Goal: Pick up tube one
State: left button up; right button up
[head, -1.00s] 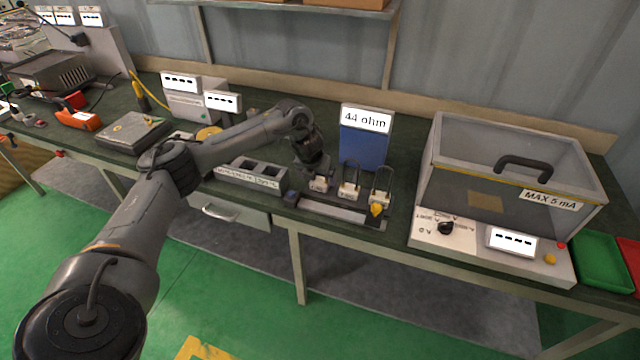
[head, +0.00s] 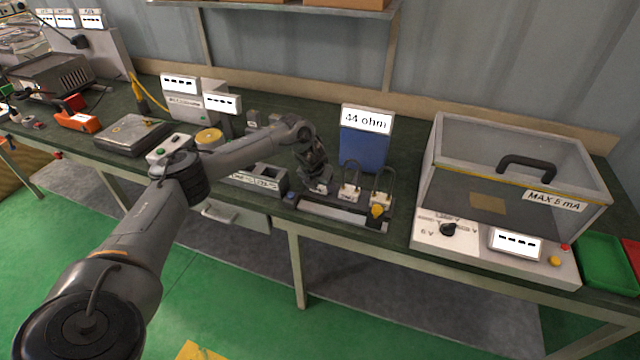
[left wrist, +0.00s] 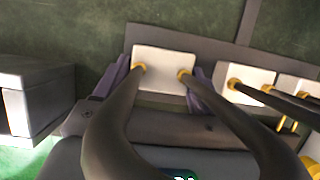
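Three tubes stand in a row in a low rack (head: 335,213) at the bench's front edge. Each has a white block and a dark bent rod. My left gripper (head: 319,184) is down over the leftmost one and largely hides it in the head view. In the left wrist view, that tube's white block (left wrist: 163,70) sits between my purple-grey fingers, its two dark rods curving towards the camera. The fingers lie close along both sides of the block; whether they press on it is unclear. The middle tube (head: 349,191) and right tube (head: 380,200) stand apart to the right.
A blue box labelled 44 ohm (head: 366,150) stands behind the rack. A clear-lidded tester (head: 495,240) is to the right, with a green tray (head: 600,262) beyond it. A grey block with square openings (head: 262,178) is left of the rack.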

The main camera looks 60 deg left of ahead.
pick_arm(q)
jog(key=c, duration=0.5)
jog(key=shift+r, duration=0.15)
